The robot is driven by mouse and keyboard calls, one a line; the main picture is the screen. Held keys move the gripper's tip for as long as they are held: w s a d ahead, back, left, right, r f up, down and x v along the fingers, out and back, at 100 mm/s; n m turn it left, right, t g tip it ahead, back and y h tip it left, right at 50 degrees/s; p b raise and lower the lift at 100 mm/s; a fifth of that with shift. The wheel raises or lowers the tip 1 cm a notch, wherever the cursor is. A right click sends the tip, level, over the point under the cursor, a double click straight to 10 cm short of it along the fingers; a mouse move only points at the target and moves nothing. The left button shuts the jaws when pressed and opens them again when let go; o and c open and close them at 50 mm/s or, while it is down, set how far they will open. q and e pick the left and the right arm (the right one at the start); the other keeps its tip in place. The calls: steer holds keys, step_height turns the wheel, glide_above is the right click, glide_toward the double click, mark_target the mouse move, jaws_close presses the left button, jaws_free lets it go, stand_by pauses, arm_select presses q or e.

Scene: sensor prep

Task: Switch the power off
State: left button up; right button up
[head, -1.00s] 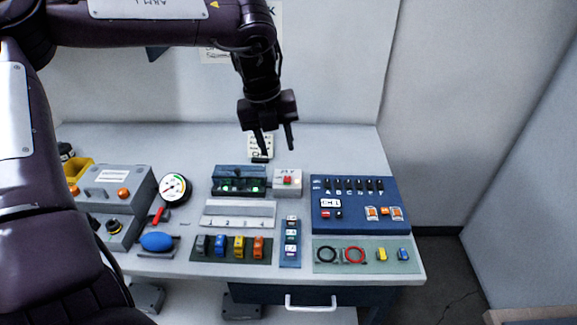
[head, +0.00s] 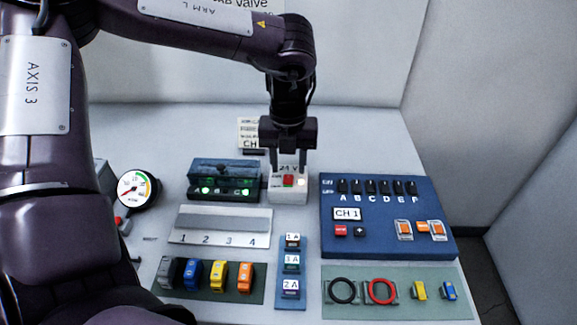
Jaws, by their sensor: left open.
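The power box (head: 288,195) is a small white box with "24 V" lettering, standing behind the middle of the bench. It has a red switch (head: 288,181) on top and a glowing pale lamp to the right of the switch. My left gripper (head: 288,168) points down over the back of this box, with its fingers apart and nothing between them. The fingertips are close to the box top, left and right of the switch; I cannot tell whether they touch. My right gripper is not in view.
A dark unit with green lights (head: 223,183) stands just left of the box. A blue switch panel (head: 385,245) stands to the right. A numbered grey rack (head: 220,225), coloured blocks, a fuse strip (head: 292,270) and a round gauge (head: 137,189) surround the front and left.

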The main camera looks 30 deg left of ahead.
arm_select(q)
step_height(320, 180, down, 2)
jaws_close()
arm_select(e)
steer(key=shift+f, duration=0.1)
